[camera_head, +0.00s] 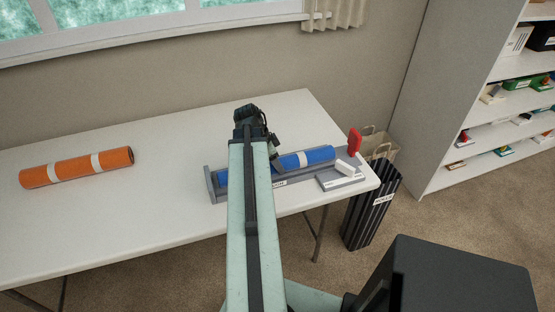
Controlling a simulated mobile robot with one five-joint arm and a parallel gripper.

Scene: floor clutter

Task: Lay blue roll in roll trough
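The blue roll (305,159) with a white band lies lengthwise along the grey roll trough (212,186) on the white table. It appears to rest between the trough's walls, though contact with the bottom cannot be seen. My arm crosses in front of it and hides part of its left half. My gripper (274,158) is at the roll's middle, pointing down just behind and beside my arm. The fingers are small, dark and partly hidden, so I cannot tell whether they touch the roll or are apart.
An orange roll (76,168) with white bands lies at the table's left. A small labelled tray (331,184) with a white block (346,168) and a red object (355,142) are at the right end. A black ribbed bin (369,207), paper bag (380,146) and shelves (495,135) stand right.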

